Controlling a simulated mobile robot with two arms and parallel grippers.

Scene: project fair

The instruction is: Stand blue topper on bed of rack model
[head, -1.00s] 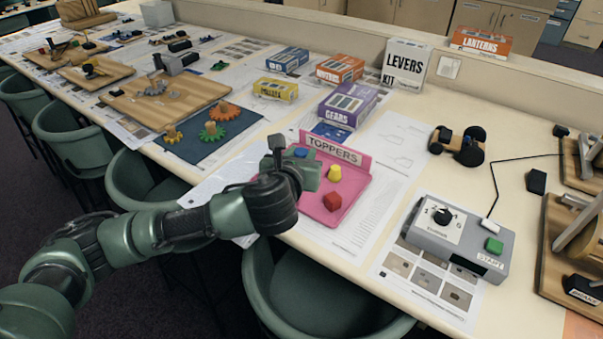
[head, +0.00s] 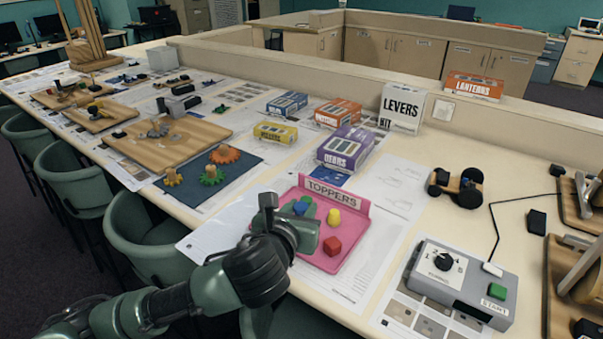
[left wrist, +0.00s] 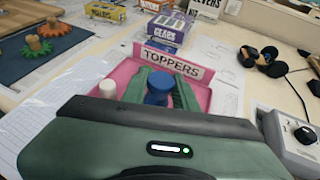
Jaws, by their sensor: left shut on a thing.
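The blue topper (head: 300,208) is at the left side of the pink tray (head: 316,256) labelled TOPPERS. My left gripper (head: 306,206) reaches over the tray's left edge and is shut on the blue topper. In the left wrist view the blue topper (left wrist: 158,88) stands upright between the green fingers; whether it touches the tray floor I cannot tell. A yellow topper (head: 333,217) and a red topper (head: 332,245) are in the tray to its right. A white topper (left wrist: 107,89) shows to the left in the wrist view. I cannot tell which wooden model is the rack model. My right gripper is out of view.
Wooden model boards (head: 168,143) stand left, past a blue mat (head: 203,190) with gears. A purple GEARS box (head: 346,149) and a LEVERS box (head: 402,107) stand behind the tray. A grey control box (head: 462,285) and a wheeled cart (head: 456,186) are right. Chairs line the front edge.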

